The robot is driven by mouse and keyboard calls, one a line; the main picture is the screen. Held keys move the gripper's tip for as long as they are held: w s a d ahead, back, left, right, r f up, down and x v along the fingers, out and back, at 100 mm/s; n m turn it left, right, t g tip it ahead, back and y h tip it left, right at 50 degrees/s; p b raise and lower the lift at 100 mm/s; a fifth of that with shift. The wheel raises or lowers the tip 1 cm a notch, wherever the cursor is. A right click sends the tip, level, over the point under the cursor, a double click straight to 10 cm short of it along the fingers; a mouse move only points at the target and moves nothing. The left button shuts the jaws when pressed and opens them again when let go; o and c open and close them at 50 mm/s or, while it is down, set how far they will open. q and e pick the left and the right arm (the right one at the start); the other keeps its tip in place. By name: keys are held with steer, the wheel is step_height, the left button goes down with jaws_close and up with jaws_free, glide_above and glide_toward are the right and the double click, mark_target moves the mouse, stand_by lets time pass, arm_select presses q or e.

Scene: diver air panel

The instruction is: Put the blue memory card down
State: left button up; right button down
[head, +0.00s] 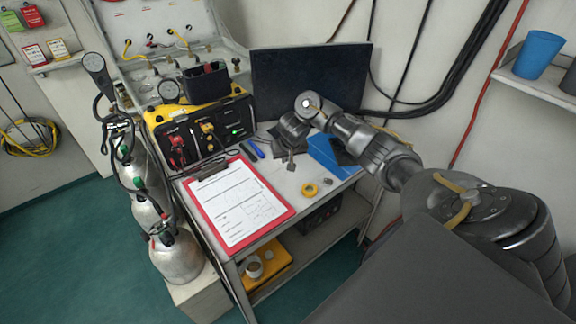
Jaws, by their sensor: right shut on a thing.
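My right gripper (291,164) reaches in from the right and points down over the back middle of the workbench (292,191). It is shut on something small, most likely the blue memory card. The card is hidden or too small to make out between the fingertips. I cannot tell whether the fingertips touch the bench top. A blue flat folder or mat (328,150) with a dark piece on it lies just right of the gripper. My left gripper is not in view.
A red clipboard (287,217) covers the bench's front left. A yellow tape roll (310,190) lies near the front edge. Blue pens (256,149) lie left of the gripper, beside the black-and-yellow panel box (208,148). A dark screen (300,80) stands behind.

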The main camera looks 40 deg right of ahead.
steer(key=f, duration=0.1)
steer(key=f+b, duration=0.1)
steer(key=f, duration=0.1)
steer(key=shift+w+d, duration=0.15)
steer(key=shift+d, duration=0.15)
steer(key=shift+f, duration=0.45)
steer(key=shift+f, duration=0.2)
steer(key=c, duration=1.5)
jaws_free()
steer(key=shift+c, duration=0.2)
steer(key=shift+r, duration=0.15)
